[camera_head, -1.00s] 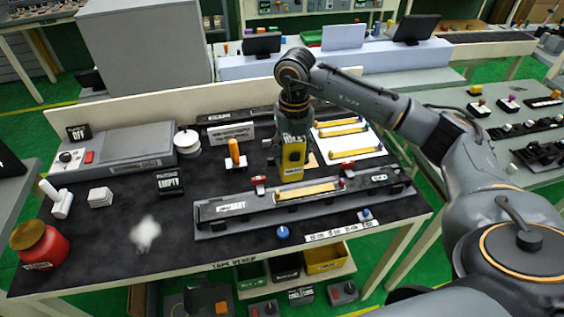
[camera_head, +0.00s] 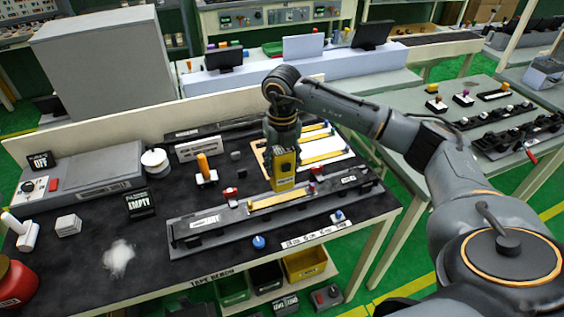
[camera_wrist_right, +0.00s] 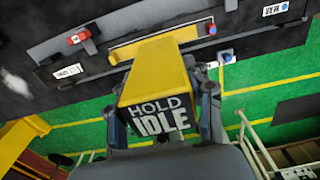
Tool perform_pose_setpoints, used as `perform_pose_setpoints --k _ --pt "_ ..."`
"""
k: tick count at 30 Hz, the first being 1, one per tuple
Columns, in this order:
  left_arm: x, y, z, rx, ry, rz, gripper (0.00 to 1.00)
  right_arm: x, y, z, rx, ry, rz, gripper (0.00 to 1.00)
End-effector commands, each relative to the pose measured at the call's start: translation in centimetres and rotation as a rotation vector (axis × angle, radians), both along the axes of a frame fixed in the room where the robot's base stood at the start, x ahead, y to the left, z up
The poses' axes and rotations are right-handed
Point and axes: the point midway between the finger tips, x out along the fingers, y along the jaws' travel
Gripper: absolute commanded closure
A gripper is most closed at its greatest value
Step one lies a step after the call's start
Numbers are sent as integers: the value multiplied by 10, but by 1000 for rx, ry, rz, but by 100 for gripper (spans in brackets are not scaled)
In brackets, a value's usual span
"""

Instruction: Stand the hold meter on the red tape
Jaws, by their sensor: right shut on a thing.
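The hold meter (camera_head: 284,172) is a yellow box held in my right gripper (camera_head: 283,148). It hangs roughly upright over the back side of the long grey fixture (camera_head: 190,237), near the yellow strip (camera_head: 275,201). In the right wrist view the hold meter (camera_wrist_right: 155,85) shows a dark face reading HOLD IDLE, with fingers (camera_wrist_right: 163,112) on either side of it. I cannot tell whether its base touches anything. I cannot make out any red tape; small red clips (camera_head: 230,193) show beside the strip. My left gripper is not in view.
A white board with yellow strips (camera_head: 325,157) lies behind the meter. An orange-handled tool (camera_head: 203,168) stands to its left, and a blue knob (camera_head: 259,242) sits in front of the fixture. The dark bench top is clear around the white powder patch (camera_head: 119,257).

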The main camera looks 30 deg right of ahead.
Motion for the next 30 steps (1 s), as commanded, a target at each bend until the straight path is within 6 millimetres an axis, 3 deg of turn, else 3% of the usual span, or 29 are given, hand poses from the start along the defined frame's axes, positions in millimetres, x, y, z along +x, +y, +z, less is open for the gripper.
perform_pose_setpoints --k 16,30 --pt "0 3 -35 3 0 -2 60 0 0 -45 0 -1 0 73" --pt "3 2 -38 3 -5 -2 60 0 0 -50 0 -1 0 73"
